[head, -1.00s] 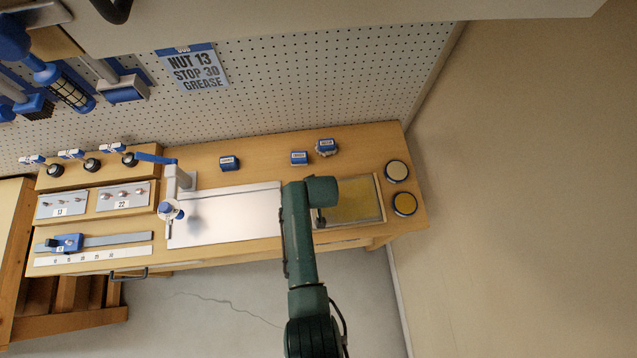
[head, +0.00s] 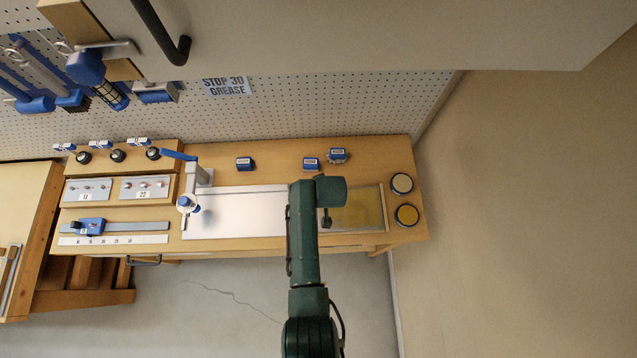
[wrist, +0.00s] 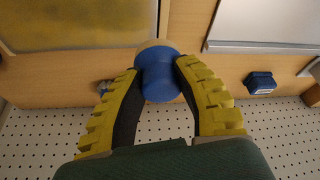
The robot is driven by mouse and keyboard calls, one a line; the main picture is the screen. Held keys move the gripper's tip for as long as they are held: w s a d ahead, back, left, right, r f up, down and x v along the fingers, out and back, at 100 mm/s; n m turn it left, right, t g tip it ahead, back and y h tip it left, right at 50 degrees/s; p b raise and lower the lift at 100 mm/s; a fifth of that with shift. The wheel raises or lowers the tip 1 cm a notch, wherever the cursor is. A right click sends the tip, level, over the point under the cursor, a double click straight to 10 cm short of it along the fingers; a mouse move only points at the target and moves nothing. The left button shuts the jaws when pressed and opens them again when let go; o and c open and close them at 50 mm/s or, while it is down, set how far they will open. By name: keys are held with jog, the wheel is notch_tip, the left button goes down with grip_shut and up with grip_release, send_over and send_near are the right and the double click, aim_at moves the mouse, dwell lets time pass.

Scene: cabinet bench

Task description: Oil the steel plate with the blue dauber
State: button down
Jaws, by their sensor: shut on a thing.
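My gripper (wrist: 158,80) is shut on a blue dauber (wrist: 158,82), a waisted blue grip with a tan end at its top in the wrist view. In the head view my arm hides most of the dauber, and my gripper (head: 326,217) is over the left end of a yellowish panel (head: 360,208). Whether the dauber touches anything cannot be told. A bare, shiny steel plate (head: 235,210) lies left of my arm on the bench; it also shows at the upper right of the wrist view (wrist: 265,22). My arm covers its right edge.
Two round tins, one pale (head: 402,184) and one yellow (head: 407,215), stand at the bench's right end. Small blue labelled blocks (head: 244,163) sit along the back. A blue-handled post (head: 195,180) stands at the plate's left edge. Pegboard (head: 290,115) rises behind.

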notch_tip(320, 180, up, 3)
jog(key=p, duration=0.3)
dwell(1.6)
